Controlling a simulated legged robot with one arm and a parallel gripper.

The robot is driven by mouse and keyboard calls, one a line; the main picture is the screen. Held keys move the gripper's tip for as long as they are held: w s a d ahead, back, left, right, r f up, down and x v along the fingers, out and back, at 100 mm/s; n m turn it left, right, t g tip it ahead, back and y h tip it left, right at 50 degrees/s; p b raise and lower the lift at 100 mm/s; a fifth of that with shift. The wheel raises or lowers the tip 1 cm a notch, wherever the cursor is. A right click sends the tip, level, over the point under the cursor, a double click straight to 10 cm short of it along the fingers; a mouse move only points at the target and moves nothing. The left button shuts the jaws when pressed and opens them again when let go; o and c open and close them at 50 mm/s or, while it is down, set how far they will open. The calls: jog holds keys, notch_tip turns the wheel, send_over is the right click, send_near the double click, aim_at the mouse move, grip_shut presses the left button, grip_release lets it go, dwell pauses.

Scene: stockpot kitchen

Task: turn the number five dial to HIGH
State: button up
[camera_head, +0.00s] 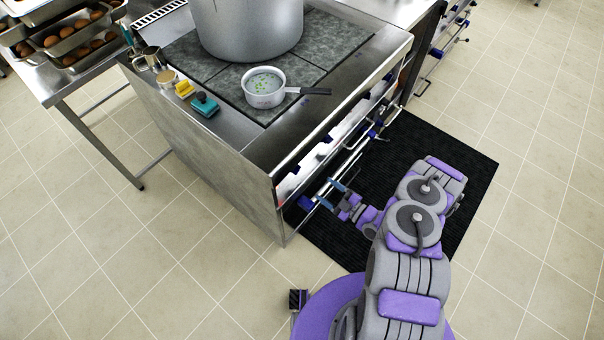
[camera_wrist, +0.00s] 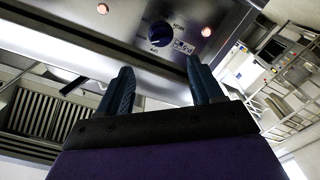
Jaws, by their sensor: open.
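A round dark-blue dial (camera_wrist: 160,33) sits on the steel front panel (camera_wrist: 110,22) in the wrist view. Small white marks stand around it, and a small label plate (camera_wrist: 184,46) is beside it; its number is too small to read surely. My gripper (camera_wrist: 158,76) is open and empty, its two dark-blue fingers spread below the dial in the picture and apart from it. In the head view my gripper (camera_head: 327,194) is low at the front of the steel range (camera_head: 200,160), where the panel's dials are mostly hidden.
A large stockpot (camera_head: 248,30) and a small saucepan (camera_head: 263,88) stand on the range top. Bright handle rails (camera_head: 345,150) run along the range front. A dark mat (camera_head: 455,150) lies before it. Lit orange lamps (camera_wrist: 206,31) sit on the panel. The tiled floor at right is clear.

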jog(key=b+x, duration=0.4)
jog(key=x, duration=0.8)
jog(key=shift+a, duration=0.2)
jog(key=c, duration=1)
